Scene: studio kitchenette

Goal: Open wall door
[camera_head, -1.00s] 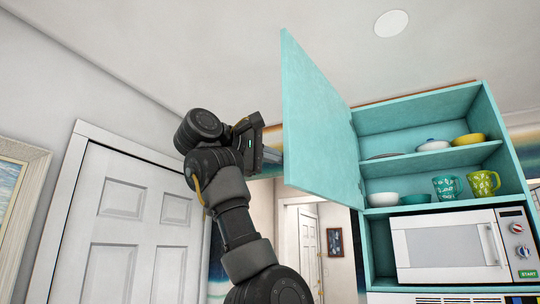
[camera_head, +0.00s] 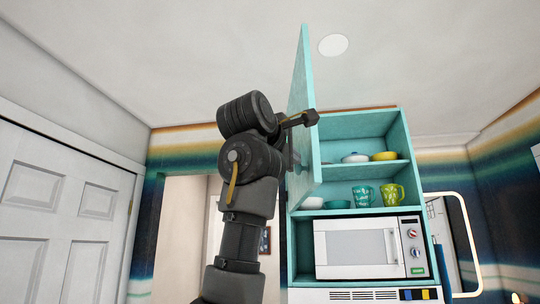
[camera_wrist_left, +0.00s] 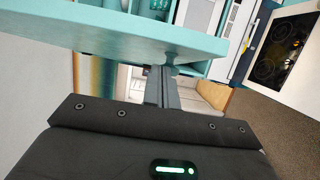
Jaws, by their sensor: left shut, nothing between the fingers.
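The teal wall cabinet door (camera_head: 301,85) stands open, swung out from the cabinet's left side, and shows nearly edge-on in the head view. My left gripper (camera_head: 293,158) is at the outer left side of the door, partly hidden by my own wrist. In the left wrist view its fingers (camera_wrist_left: 161,88) are shut and empty, with the tips close to the door's edge (camera_wrist_left: 150,40). Whether they touch it I cannot tell. The open cabinet (camera_head: 360,125) holds bowls on its upper shelf and two mugs below. My right gripper is not in view.
A white microwave (camera_head: 368,247) sits below the cabinet shelves. A white panelled door (camera_head: 60,195) is at the left. A doorway lies behind my arm. The left wrist view also shows a black cooktop (camera_wrist_left: 282,48) at the upper right.

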